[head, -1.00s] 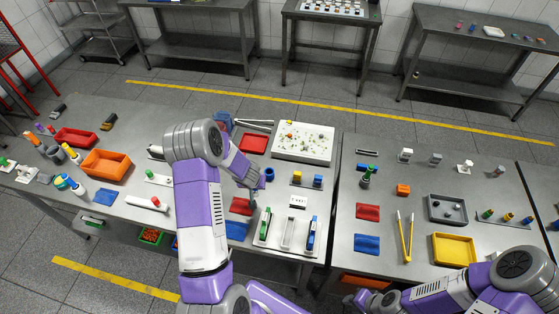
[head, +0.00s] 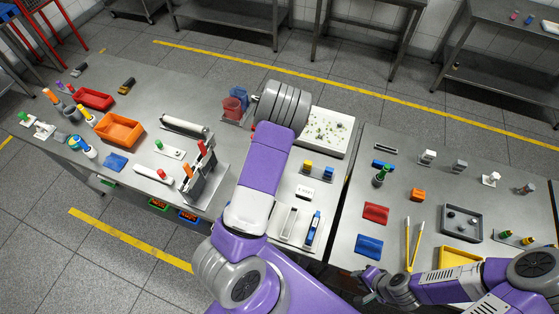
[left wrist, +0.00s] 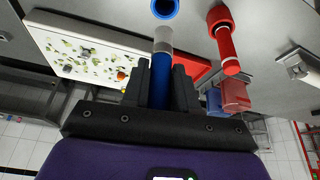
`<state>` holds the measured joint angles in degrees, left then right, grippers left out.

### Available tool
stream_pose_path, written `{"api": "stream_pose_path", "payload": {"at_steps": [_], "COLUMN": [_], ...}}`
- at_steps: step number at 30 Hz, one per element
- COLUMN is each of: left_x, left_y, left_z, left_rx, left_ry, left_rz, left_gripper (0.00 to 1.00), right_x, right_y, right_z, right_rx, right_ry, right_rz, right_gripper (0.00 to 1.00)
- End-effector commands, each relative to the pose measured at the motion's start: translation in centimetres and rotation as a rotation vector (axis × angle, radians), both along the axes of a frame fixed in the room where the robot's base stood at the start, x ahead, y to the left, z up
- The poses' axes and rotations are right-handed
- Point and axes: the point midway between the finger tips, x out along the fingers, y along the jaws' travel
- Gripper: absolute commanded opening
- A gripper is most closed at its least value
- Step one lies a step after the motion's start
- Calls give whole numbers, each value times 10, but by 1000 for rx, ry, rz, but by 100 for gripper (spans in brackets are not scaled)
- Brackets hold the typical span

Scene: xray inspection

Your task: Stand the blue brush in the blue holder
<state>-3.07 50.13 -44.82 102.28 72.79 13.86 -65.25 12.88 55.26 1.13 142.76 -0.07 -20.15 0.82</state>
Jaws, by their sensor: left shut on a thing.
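In the left wrist view, my left gripper (left wrist: 165,88) is shut on the blue brush (left wrist: 161,72), a blue rod with a pale grey section at its far end. The blue holder (left wrist: 164,8) shows as a blue ring at the top edge, just beyond the brush's far end; I cannot tell whether they touch. In the head view my left arm hides the left gripper, brush and holder. My right gripper (head: 366,284) is low in the head view, over the right table's front edge; its finger gap is unclear.
A red cylindrical piece (left wrist: 226,42) stands close beside the blue holder. A white speckled tray (head: 340,122) lies behind my left arm. Yellow tongs (head: 413,240) lie on the right table.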

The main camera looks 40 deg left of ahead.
Motion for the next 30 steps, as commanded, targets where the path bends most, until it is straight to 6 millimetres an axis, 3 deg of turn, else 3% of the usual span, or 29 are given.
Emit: {"api": "stream_pose_path", "payload": {"at_steps": [4, 8, 19, 30], "left_x": [0, -2, 0, -1], "left_y": [0, 1, 0, 0], "left_z": [-8, -30, -50, -85], "left_rx": [-1, -3, -2, -2], "left_ry": [0, 4, -1, 1], "left_rz": [0, 4, 2, 1], "left_gripper": [0, 0, 0, 0], "right_x": [0, 1, 0, 1], "right_y": [0, 0, 0, 0], "right_z": [0, 0, 4, -18], "right_rx": [0, 0, 0, 0], "right_ry": [-1, -1, -1, -1], "right_rz": [0, 0, 0, 0], "right_gripper": [30, 30, 30, 30]}}
